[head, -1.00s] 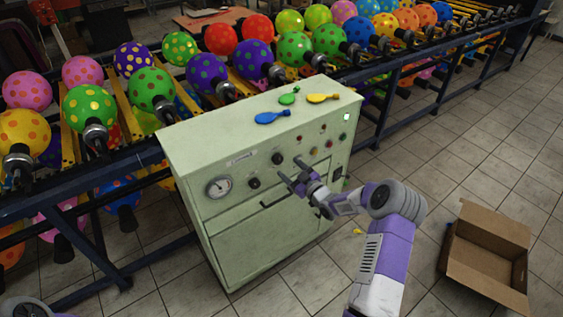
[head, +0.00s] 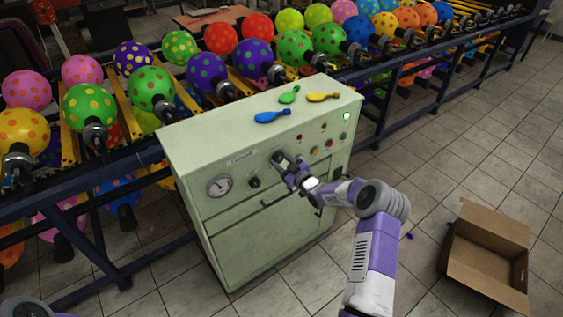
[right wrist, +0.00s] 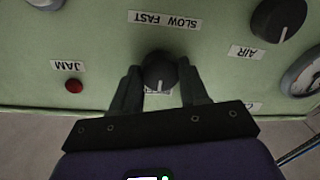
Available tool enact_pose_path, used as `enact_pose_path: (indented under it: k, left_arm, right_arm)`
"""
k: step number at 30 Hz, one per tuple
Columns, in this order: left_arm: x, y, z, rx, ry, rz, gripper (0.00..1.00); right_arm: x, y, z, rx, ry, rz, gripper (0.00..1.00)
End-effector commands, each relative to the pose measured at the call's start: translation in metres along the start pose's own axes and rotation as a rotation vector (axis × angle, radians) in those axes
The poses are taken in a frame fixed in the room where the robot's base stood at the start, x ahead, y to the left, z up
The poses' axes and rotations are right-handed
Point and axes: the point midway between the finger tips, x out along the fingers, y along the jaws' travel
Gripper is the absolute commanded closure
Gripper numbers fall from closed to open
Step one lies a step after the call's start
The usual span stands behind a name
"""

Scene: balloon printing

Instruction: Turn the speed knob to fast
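The pale green machine (head: 235,240) has a dark round knob (right wrist: 160,70) under an upside-down SLOW FAST label (right wrist: 164,20) in the right wrist view. The knob's white mark points down in that view, away from this label. My right gripper (right wrist: 160,85) has one finger on each side of the knob, with no clear gap at the tips. In the head view my right gripper (head: 280,160) is at the machine's front and covers this knob. My left gripper is out of view; only part of my left arm shows at the bottom left corner.
Another dark knob (right wrist: 278,18) labelled AIR, a gauge (right wrist: 302,75) and a red JAM button (right wrist: 74,86) are nearby. Flat balloons (head: 272,116) lie on the machine's top. A rack of dotted balloons (head: 152,88) runs behind it. An open cardboard box (head: 485,255) stands on the floor at right.

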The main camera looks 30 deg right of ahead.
Motion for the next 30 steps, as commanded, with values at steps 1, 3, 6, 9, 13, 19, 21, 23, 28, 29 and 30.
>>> enact_pose_path:
  k: [1, 3, 6, 9, 13, 19, 21, 23, 28, 29, 30]
  left_arm:
    - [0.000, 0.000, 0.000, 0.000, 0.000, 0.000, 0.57]
    - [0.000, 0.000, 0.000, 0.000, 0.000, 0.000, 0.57]
    - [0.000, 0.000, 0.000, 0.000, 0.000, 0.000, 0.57]
    - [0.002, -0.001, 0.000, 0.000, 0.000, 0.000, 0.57]
    - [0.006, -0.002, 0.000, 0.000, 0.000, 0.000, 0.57]
    - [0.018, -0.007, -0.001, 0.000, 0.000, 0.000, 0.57]
    - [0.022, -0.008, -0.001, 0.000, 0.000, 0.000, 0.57]
    - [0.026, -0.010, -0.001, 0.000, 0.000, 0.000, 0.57]
    - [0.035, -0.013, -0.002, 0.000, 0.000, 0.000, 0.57]
    - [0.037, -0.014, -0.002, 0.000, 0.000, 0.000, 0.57]
    - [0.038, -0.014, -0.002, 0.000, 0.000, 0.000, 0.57]
  right_arm:
    - [0.000, 0.000, 0.000, 0.000, 0.000, -0.001, 0.80]
    - [0.000, 0.000, 0.000, 0.000, 0.000, -0.001, 0.86]
    - [0.000, 0.000, 0.000, 0.003, 0.000, -0.001, 0.86]
    - [0.000, 0.000, 0.001, 0.016, 0.001, 0.000, 0.86]
    - [0.000, -0.001, 0.002, 0.057, 0.004, 0.001, 0.86]
    - [0.000, -0.001, 0.003, 0.184, 0.011, 0.003, 0.86]
    - [0.000, -0.001, 0.003, 0.243, 0.015, 0.005, 0.86]
    - [0.000, -0.001, 0.004, 0.298, 0.018, 0.006, 0.86]
    - [0.000, -0.002, 0.004, 0.461, 0.027, 0.009, 0.86]
    - [0.000, -0.001, 0.004, 0.489, 0.029, 0.010, 0.86]
    - [-0.001, -0.001, 0.004, 0.528, 0.031, 0.011, 0.86]
